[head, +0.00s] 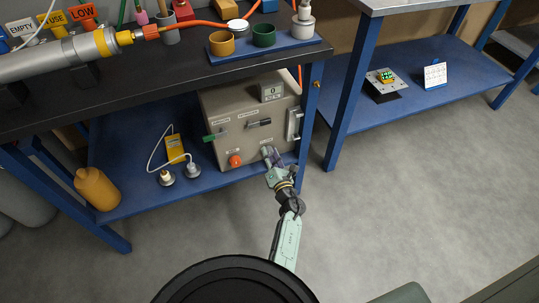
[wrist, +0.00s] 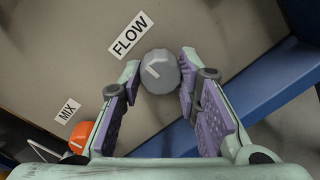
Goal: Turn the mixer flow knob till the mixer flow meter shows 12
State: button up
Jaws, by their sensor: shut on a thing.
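The grey flow knob (wrist: 163,78) sits under the FLOW label (wrist: 130,35) on the beige box panel in the wrist view. A short pale mark shows on its face, toward the left. My gripper (wrist: 157,72) has its purple-padded fingers on either side of the knob and is shut on it. In the head view my gripper (head: 269,155) reaches the lower right of the beige mixer box (head: 224,112) and largely hides the knob. A small meter (head: 271,92) on top of the box seems to read 0.
An orange knob (head: 235,161) by the MIX label (wrist: 67,110) is left of the flow knob. The blue shelf (head: 135,195) and table leg (head: 309,120) are near. A yellow bottle (head: 97,188) stands left. The floor to the right is clear.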

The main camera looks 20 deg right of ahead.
jog(key=shift+r+m, duration=0.15)
jog(key=shift+m, duration=0.15)
jog(key=m+p, duration=0.2)
jog(key=m, duration=0.1)
jog(key=shift+w+r+m+p, duration=0.1)
jog(key=shift+r+m+p, duration=0.05)
jog(key=shift+m+p, duration=0.2)
jog(key=m+p, duration=0.1)
jog(key=m, duration=0.1)
jog(key=shift+m, duration=0.35)
jog(key=m+p, duration=0.2)
jog(key=m, duration=0.2)
jog(key=m+y+p, duration=0.1)
jog(key=m+p, duration=0.1)
jog(key=m, duration=0.3)
jog(key=shift+d+g, duration=0.1)
jog(key=shift+g, duration=0.2)
jog(key=shift+m+p, duration=0.35)
jog(key=shift+m, duration=2.05)
